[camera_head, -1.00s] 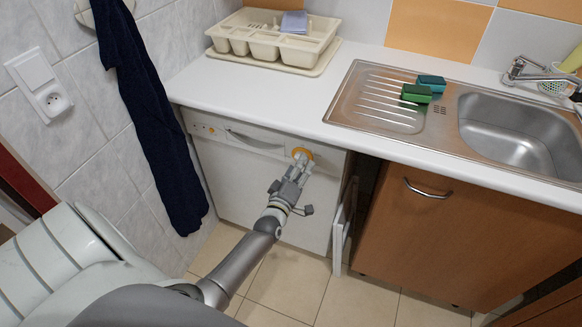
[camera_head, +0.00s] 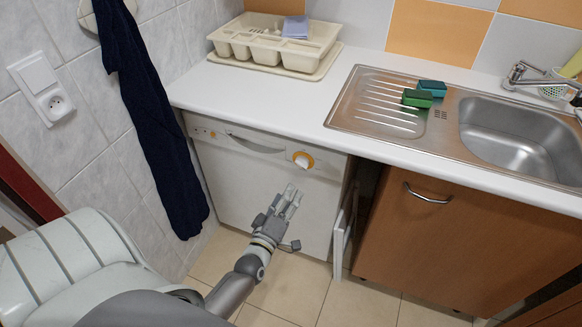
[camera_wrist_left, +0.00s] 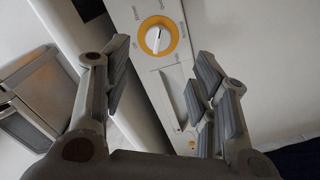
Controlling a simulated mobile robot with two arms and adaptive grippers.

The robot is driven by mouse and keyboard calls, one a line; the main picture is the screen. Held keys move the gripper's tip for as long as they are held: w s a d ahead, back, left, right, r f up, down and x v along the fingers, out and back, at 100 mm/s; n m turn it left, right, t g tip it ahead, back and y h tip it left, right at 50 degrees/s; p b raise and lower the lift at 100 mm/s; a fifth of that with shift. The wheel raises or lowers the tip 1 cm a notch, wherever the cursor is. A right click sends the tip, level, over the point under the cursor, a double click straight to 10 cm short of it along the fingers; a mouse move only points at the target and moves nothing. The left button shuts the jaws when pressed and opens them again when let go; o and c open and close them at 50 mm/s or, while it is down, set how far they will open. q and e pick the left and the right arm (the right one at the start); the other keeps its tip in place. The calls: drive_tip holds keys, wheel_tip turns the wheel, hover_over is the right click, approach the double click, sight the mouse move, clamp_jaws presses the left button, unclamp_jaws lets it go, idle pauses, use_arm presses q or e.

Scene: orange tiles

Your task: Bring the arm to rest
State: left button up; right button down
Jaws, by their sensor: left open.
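My left gripper (camera_head: 287,200) is open and empty in front of the white dishwasher (camera_head: 232,185), below its control panel. In the left wrist view its two fingers (camera_wrist_left: 158,85) are spread wide with nothing between them. The dishwasher's dial, a white knob on an orange ring (camera_head: 303,160), is in plain view above the gripper and apart from it. The dial also shows in the left wrist view (camera_wrist_left: 157,38), beyond the fingertips. My right gripper is in neither view.
The white counter (camera_head: 190,88) carries a cream cutlery tray (camera_head: 262,50), a steel sink (camera_head: 515,135) and green sponges (camera_head: 417,98). A dark towel (camera_head: 150,120) hangs at the left. A brown cabinet (camera_head: 440,240) stands at the right. Tiled floor (camera_head: 290,290) is free below.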

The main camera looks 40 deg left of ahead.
use_arm(q)
drive_tip(key=s+d+f+m+g+h, duration=0.1)
drive_tip(key=s+d+f+m+g, duration=0.2)
drive_tip(key=f, duration=0.5)
drive_tip(key=s+d+f+m+g+h, duration=0.25)
drive_tip(key=s+f, duration=0.25)
drive_tip(key=f, duration=0.4)
drive_tip(key=s+d+f+m+g, duration=0.2)
drive_tip(key=s+d+f+m, duration=0.15)
drive_tip(key=f, duration=0.45)
drive_tip(key=s+f+m+g, duration=0.2)
drive_tip(key=s+f, duration=0.3)
drive_tip(key=s, duration=0.4)
drive_tip(key=s+d+f+m+g, duration=0.1)
drive_tip(key=s+f+m+g, duration=0.2)
drive_tip(key=s, duration=0.7)
drive_tip(key=s+f+m+g, duration=0.3)
drive_tip(key=s+f, duration=0.4)
drive_tip(key=s, duration=0.3)
drive_tip(key=shift+s+d+f+g, duration=0.15)
drive_tip(key=shift+f+g, duration=0.2)
drive_tip(key=shift+g, duration=0.2)
drive_tip(key=shift+h, duration=0.25)
